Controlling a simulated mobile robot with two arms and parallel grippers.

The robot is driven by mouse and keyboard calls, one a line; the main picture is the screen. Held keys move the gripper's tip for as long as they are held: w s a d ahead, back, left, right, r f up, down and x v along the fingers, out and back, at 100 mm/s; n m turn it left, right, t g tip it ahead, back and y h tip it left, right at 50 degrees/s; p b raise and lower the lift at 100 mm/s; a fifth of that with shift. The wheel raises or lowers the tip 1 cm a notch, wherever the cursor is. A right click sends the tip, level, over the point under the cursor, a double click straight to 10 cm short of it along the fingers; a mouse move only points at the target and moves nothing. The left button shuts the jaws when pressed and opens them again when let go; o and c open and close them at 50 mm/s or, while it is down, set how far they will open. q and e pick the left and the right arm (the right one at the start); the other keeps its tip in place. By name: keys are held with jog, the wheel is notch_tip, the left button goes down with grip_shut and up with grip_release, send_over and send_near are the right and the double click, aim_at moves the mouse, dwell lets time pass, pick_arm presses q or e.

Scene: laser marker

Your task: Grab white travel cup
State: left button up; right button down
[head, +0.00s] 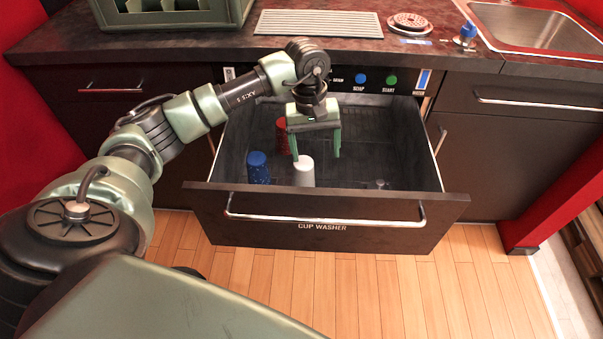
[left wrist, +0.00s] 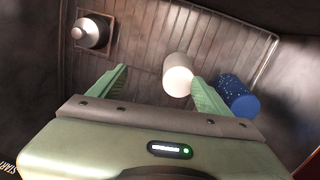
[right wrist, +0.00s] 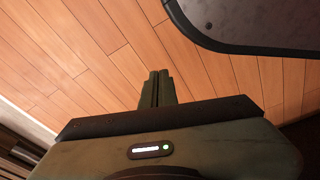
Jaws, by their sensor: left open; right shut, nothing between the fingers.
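The white travel cup (head: 304,172) stands in the open cup washer drawer (head: 400,160), between a blue cup (head: 258,168) and my left gripper (head: 316,157). My left gripper is open and empty, pointing down into the drawer. In the left wrist view, the white cup (left wrist: 178,75) is just beyond the fingertips of the left gripper (left wrist: 157,82), nearer its right finger, and not between the fingers. The blue cup (left wrist: 236,95) is beside that finger. My right gripper (right wrist: 158,80) is shut and empty over the wooden floor, away from the drawer.
A red cup (head: 283,137) stands behind the white cup in the drawer. A metal nozzle (left wrist: 91,31) sits on the drawer floor. The drawer's front wall with its handle (head: 325,218) and its side walls surround the cups. The right part of the drawer is mostly clear.

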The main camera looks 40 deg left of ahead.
aim_at(304, 162)
pick_arm(q)
jog(key=a, duration=0.1)
jog(key=a+f, duration=0.1)
jog(key=a+y, duration=0.1)
jog(key=shift+a+f+b, duration=0.25)
jog(key=shift+a+b, duration=0.05)
jog(key=shift+b, duration=0.1)
jog(key=shift+s+a+f, duration=0.1)
jog(key=shift+f, duration=0.15)
jog(key=f, duration=0.6)
jog(key=shift+s+d+f, duration=0.2)
jog(key=shift+d+f, duration=0.15)
jog(key=shift+f, duration=0.05)
jog(key=c, duration=1.6)
pick_arm(e)
jog(key=shift+w+a+r, duration=0.15)
jog(key=shift+w+r, duration=0.2)
jog(key=shift+w, duration=0.2)
jog(key=shift+w+a+r, duration=0.15)
jog(key=shift+w+r, duration=0.15)
jog(key=shift+w, duration=0.25)
pick_arm(q)
jog(key=shift+r, duration=0.1)
